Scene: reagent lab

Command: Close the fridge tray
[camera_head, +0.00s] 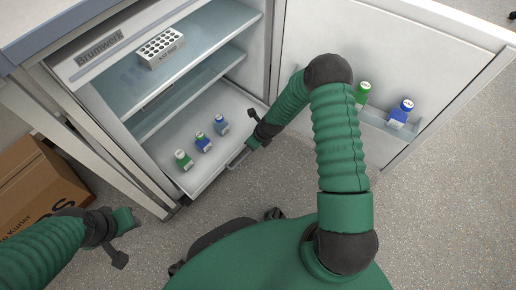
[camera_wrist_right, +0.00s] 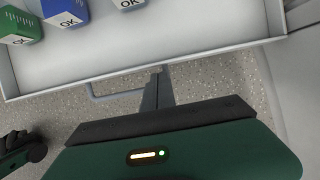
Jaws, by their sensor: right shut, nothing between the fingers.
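The fridge tray (camera_head: 212,178) is a white drawer pulled out at the bottom of the open fridge. Bottles with OK labels stand in it: a green one (camera_head: 183,159), a blue one (camera_head: 203,142) and a lighter blue one (camera_head: 221,124). The tray's front wall (camera_wrist_right: 130,79) and its bar handle (camera_wrist_right: 105,96) show in the right wrist view. My right gripper (camera_wrist_right: 158,82) is shut and empty, with its fingertips at the tray's front wall beside the handle. I cannot tell if they touch. My left gripper (camera_head: 128,219) is at lower left, away from the tray; its fingers are unclear.
The fridge door (camera_head: 400,50) stands open at right, with a green bottle (camera_head: 362,93) and a blue bottle (camera_head: 401,113) in its shelf. A white rack (camera_head: 160,48) sits on an upper shelf. A cardboard box (camera_head: 35,190) lies at left. Grey floor is clear at lower right.

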